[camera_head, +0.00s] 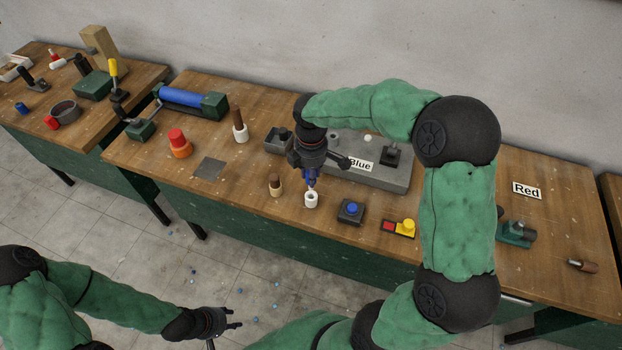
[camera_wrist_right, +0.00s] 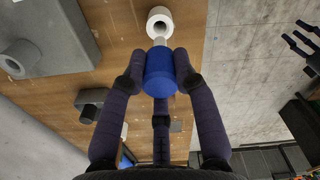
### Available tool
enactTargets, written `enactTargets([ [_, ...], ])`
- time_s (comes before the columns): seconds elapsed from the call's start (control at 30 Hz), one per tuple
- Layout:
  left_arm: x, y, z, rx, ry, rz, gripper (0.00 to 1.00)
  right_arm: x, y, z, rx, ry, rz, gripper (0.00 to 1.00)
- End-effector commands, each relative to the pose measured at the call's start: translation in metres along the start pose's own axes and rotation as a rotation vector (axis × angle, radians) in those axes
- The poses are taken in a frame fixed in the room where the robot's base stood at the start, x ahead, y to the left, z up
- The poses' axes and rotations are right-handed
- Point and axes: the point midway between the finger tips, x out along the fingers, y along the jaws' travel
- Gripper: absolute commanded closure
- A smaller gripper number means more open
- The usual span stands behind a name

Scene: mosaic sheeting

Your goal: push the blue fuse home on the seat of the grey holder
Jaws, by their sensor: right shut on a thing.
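My right gripper (camera_head: 310,172) is shut on the blue fuse (camera_wrist_right: 160,72), a blue cylinder with a pale narrow tip. The fuse also shows in the head view (camera_head: 310,178), partly hidden by the fingers. Its tip points down towards a small white ring-shaped piece (camera_head: 311,200) on the table, which also shows in the wrist view (camera_wrist_right: 160,22); I cannot tell whether they touch. The grey holder (camera_head: 384,180), a long block labelled "Blue", lies behind my right gripper, partly hidden by it. My left gripper (camera_head: 233,318) is empty and open, away from the table.
A dark block with a blue button (camera_head: 350,210) and a red and yellow piece (camera_head: 400,228) stand to the right. A wooden-topped peg (camera_head: 276,185), an orange and red piece (camera_head: 179,145) and a flat grey plate (camera_head: 209,168) lie left. The front left tabletop is mostly bare.

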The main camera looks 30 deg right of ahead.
Motion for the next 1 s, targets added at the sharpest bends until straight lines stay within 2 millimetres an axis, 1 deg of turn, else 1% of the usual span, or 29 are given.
enactTargets([
  [0.03,0.003,-0.001,0.0,0.0,0.0,0.0,0.6,0.012,-0.001,0.0,0.0,-0.001,-0.003,1.0],
  [0.2,0.007,-0.003,0.0,0.0,0.0,0.0,0.6,0.044,-0.001,0.0,0.002,-0.001,-0.004,1.0],
  [0.4,0.009,-0.003,-0.001,0.0,0.0,0.0,0.6,0.068,0.0,0.0,0.001,0.0,-0.002,1.0],
  [0.53,0.009,-0.003,-0.001,0.0,0.0,0.0,0.6,0.073,0.0,0.0,0.002,0.001,-0.001,1.0],
  [0.83,0.009,-0.003,-0.001,0.0,0.0,0.0,0.6,0.074,0.0,0.0,0.001,0.001,-0.001,1.0],
  [1.0,0.012,-0.004,-0.001,0.0,0.0,0.0,0.6,0.078,0.0,0.0,0.001,0.0,-0.001,1.0],
])
